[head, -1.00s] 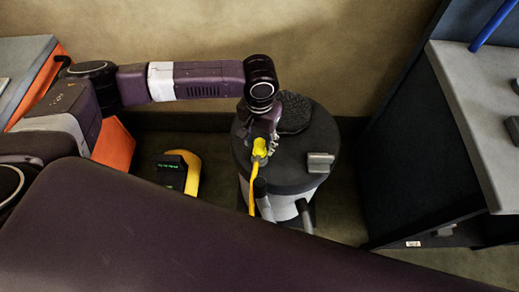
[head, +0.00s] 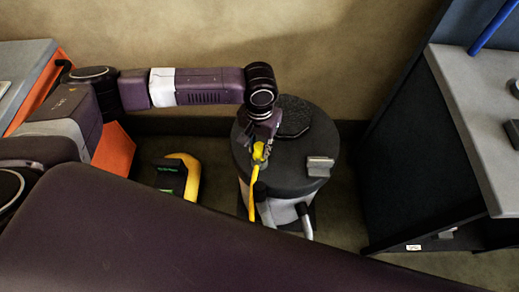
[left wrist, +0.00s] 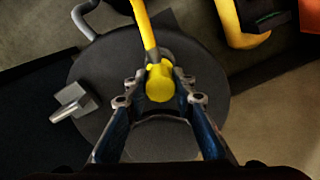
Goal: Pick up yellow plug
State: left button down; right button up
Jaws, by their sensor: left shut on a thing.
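The yellow plug (head: 259,152) is at the end of a yellow cable (head: 253,192) and is over the dark round lid of a canister (head: 300,150). My left gripper (head: 262,146) reaches down from above and is shut on the plug. In the left wrist view the plug (left wrist: 160,82) sits between the two fingertips (left wrist: 160,88), with its cable running up and away. I cannot tell whether the plug touches the lid. My right gripper is not in view.
A grey latch (head: 320,166) sits on the lid. A yellow and black device (head: 182,174) with a green display stands on the floor left of the canister. A grey-topped bench (head: 465,110) stands at right, and an orange-sided cabinet (head: 113,148) at left.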

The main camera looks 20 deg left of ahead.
pick_arm(q)
jog(key=shift+r, duration=0.65)
notch_tip(320, 180, up, 22)
jog(key=p, duration=0.5)
jog(key=shift+f+p, duration=0.15)
jog(key=shift+p, duration=0.25)
